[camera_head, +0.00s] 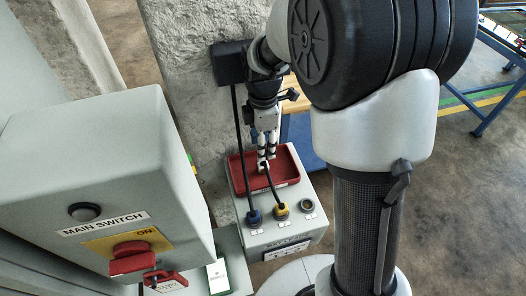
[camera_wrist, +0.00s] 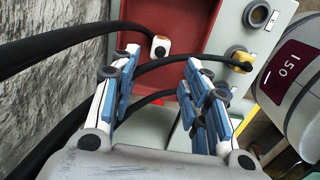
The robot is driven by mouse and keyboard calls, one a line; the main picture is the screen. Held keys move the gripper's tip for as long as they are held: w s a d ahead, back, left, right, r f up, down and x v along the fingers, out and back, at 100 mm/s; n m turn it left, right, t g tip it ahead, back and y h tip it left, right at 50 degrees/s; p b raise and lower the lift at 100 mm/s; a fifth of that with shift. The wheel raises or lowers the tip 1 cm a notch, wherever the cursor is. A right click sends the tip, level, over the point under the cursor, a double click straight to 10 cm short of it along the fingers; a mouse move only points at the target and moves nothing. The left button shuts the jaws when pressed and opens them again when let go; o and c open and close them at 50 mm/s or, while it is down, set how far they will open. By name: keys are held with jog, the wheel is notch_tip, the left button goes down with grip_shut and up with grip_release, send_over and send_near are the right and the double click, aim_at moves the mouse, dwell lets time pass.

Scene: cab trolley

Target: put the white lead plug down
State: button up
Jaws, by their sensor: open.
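The white lead plug (camera_wrist: 160,46) lies in the red tray (camera_wrist: 182,14) in the wrist view, its thick black cable running off to the left. In the head view the plug (camera_head: 262,167) is small and partly hidden below my gripper. My gripper (camera_head: 266,156) points down over the red tray (camera_head: 292,172). In the wrist view my gripper (camera_wrist: 161,58) is open, one finger on each side of the plug's line, and the plug shows just beyond the fingertips, apart from both. Whether it touches the tray floor is hard to tell.
The grey box (camera_head: 300,232) carries the tray, a blue plug (camera_head: 253,217), a yellow plug (camera_head: 281,209) and an empty socket (camera_head: 307,205). The yellow plug's black cable (camera_wrist: 160,65) crosses between my fingers. The main switch cabinet (camera_head: 90,170) stands left; a concrete pillar (camera_head: 185,60) rises behind.

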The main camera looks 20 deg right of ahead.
jog(key=s+r+m+t, duration=0.2)
jog(key=s+r+m, duration=0.6)
jog(key=r, duration=0.5)
jog(key=s+r+m+t, duration=0.1)
jog(key=s+m+t, duration=0.1)
jog(key=s+m, duration=0.8)
jog(key=shift+s+r+t, duration=0.3)
jog(key=shift+s, duration=1.95)
